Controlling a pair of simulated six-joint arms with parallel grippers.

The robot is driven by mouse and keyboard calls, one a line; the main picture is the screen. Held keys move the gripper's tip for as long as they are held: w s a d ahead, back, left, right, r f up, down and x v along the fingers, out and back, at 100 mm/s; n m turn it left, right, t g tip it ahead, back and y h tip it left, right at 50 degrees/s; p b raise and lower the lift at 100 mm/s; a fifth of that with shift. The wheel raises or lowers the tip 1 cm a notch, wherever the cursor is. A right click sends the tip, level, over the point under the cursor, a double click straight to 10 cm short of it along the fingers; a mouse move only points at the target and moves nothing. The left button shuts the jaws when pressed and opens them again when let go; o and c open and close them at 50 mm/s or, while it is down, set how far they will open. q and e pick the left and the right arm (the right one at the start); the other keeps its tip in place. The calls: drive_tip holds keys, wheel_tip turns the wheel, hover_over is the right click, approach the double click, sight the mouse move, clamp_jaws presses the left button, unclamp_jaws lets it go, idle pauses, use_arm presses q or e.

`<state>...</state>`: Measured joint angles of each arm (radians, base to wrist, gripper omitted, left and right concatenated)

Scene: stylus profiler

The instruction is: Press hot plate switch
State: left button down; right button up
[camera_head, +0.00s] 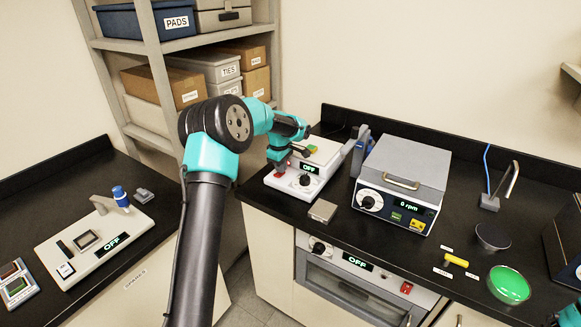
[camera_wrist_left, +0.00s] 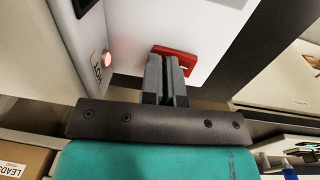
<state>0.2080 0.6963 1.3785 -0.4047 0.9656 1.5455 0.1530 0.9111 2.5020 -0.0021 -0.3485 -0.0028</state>
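The white hot plate (camera_head: 318,184) stands on the black bench, with a dark display reading OFF (camera_head: 308,169) and a knob on its front. Its red switch (camera_wrist_left: 178,58) shows at the fingertips in the left wrist view, on a white face. My left gripper (camera_wrist_left: 167,78) is shut and empty, its two fingers together and pointing at the switch. The fingertips overlap the switch's lower edge in that view; I cannot tell whether they touch it. In the head view the left gripper (camera_head: 281,167) is at the hot plate's left front.
A grey box reading 0 rpm (camera_head: 405,172) stands right of the hot plate. A small metal block (camera_head: 323,210) lies in front. An oven front (camera_head: 350,285) is below the bench. Shelves (camera_head: 150,60) stand behind my left arm. A green dish (camera_head: 509,284) lies at right.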

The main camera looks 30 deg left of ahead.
sight(278, 174)
use_arm(q)
drive_tip(key=shift+s+d+f, duration=0.1)
drive_tip(key=shift+s+f, duration=0.05)
drive_tip(key=shift+f, duration=0.1)
drive_tip(key=shift+s, duration=0.1)
drive_tip(key=shift+s+r, duration=0.15)
drive_tip(key=shift+s, duration=0.5)
drive_tip(key=shift+r, duration=0.15)
wheel_tip(278, 174, up, 14)
drive_tip(key=s, duration=0.1)
drive_tip(key=shift+s, duration=0.3)
drive_tip(key=shift+w+t, duration=0.3)
drive_tip(key=shift+w, duration=0.35)
drive_tip(key=f, duration=0.4)
drive_tip(key=w+f, duration=0.1)
drive_tip(key=f, duration=0.9)
drive_tip(key=shift+w, duration=0.35)
